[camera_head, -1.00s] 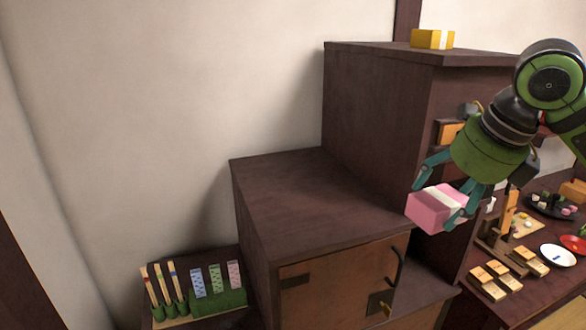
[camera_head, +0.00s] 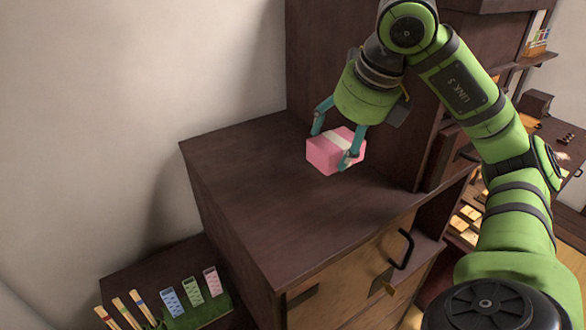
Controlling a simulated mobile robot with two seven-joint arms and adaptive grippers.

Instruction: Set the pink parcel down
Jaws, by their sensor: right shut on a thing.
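The pink parcel (camera_head: 322,156) has a pale band across its top. My right gripper (camera_head: 337,147) is shut on it, with one teal finger on its far left side and one on its near right side. The parcel is over the middle-height top of the dark wooden step cabinet (camera_head: 245,190), close to the surface. I cannot tell whether its underside touches the wood. My left gripper is not in view.
The taller cabinet section (camera_head: 345,60) rises just behind the parcel. Bare top lies to the left and in front. A low shelf at bottom left holds a green rack (camera_head: 200,312) with patterned cards. A door with a dark handle (camera_head: 402,250) faces front.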

